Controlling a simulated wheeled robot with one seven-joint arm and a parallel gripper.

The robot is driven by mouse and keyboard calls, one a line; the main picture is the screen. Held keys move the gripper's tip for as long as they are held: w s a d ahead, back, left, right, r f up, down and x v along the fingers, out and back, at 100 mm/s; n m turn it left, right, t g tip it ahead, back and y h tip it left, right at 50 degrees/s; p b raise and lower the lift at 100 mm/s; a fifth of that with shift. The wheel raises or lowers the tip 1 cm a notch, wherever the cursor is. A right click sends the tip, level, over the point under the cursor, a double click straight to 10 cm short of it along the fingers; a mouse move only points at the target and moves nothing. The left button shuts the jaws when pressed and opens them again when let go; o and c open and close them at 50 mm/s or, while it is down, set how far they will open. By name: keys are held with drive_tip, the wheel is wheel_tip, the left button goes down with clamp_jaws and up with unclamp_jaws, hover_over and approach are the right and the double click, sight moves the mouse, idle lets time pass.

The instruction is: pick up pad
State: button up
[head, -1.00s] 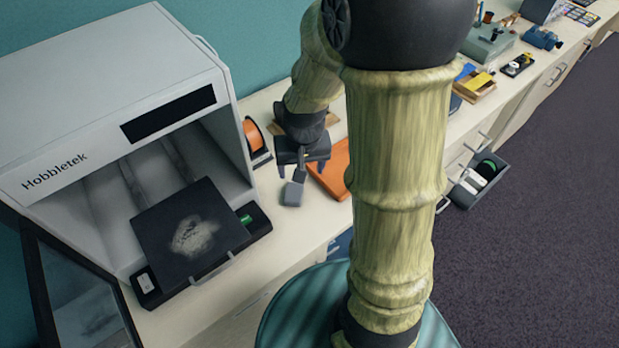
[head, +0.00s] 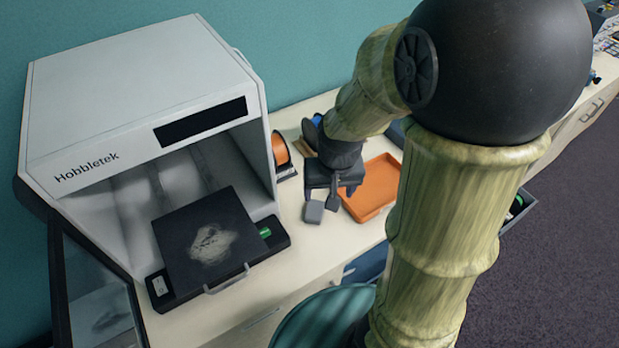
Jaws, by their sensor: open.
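A small grey block (head: 313,211), which looks like the pad, is on the pale counter, left of an orange tray. A narrow darker grey piece (head: 333,197) shows right beside it, like a handle or stem. My gripper (head: 331,188) points down just behind and above these pieces, with its jaws open. Its fingers partly cover the view, so I cannot tell whether they touch the grey piece.
A Hobbletek printer (head: 130,110) with a dark build plate (head: 205,240) stands at left. An orange spool (head: 280,150) is beside it. The orange tray (head: 373,190) lies close on the right. The pale counter (head: 290,245) is clear in front. My arm hides the right side.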

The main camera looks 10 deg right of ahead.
drive_tip(key=w+f+m+g+b, duration=0.1)
drive_tip(key=w+f+m, duration=0.3)
drive_tip(key=w, duration=0.6)
drive_tip(key=shift+f+g+b, duration=0.3)
drive_tip(key=shift+f+g, duration=0.2)
drive_tip(key=shift+f, duration=0.15)
drive_tip(key=p, duration=0.2)
hover_over(315, 211)
wheel_tip(315, 211, down, 12)
drive_tip(key=shift+s+f, duration=0.1)
